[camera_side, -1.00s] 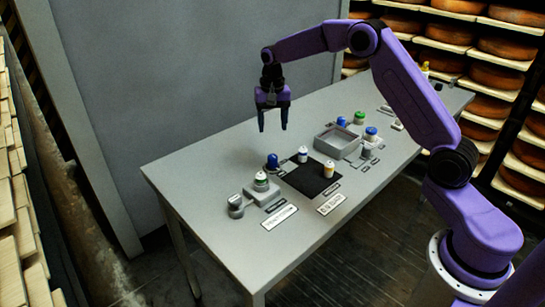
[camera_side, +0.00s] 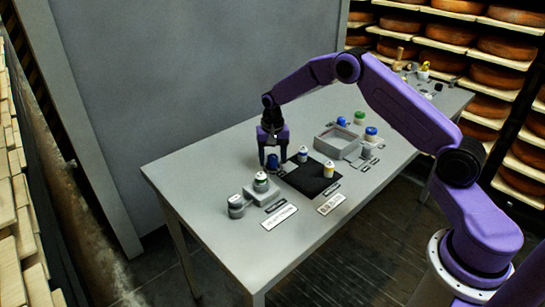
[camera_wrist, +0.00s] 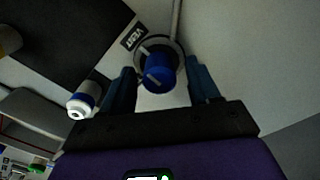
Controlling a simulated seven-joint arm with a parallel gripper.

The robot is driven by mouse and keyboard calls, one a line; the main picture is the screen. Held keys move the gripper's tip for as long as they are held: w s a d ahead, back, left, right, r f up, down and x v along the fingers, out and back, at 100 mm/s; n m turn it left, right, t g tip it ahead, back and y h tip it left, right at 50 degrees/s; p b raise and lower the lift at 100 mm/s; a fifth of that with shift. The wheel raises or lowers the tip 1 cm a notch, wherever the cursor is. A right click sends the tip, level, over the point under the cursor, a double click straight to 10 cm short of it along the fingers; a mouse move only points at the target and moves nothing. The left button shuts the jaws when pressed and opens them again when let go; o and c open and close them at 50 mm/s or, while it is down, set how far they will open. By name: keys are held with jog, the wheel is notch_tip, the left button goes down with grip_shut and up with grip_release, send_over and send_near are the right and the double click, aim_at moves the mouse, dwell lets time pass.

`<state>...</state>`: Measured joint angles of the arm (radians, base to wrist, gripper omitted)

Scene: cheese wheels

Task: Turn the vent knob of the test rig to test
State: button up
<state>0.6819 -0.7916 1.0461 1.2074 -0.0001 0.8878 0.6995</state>
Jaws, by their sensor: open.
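The vent knob (camera_wrist: 160,72) is blue with a pale line across its top. It sits on a round dark base beside a label reading VENT (camera_wrist: 133,36) in the wrist view. In the side view the knob (camera_side: 272,161) shows at the left corner of a black mat. My gripper (camera_side: 272,160) points down over it. In the wrist view my gripper (camera_wrist: 163,84) is open, with one blue finger on each side of the knob. I cannot tell whether the fingers touch it. No test mark can be read.
A grey block with a jar (camera_side: 260,182) stands in front. A grey tray (camera_side: 338,141) is farther right. The table's back left is clear.

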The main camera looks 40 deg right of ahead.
jog(key=c, duration=1)
jog(key=shift+c, duration=0.2)
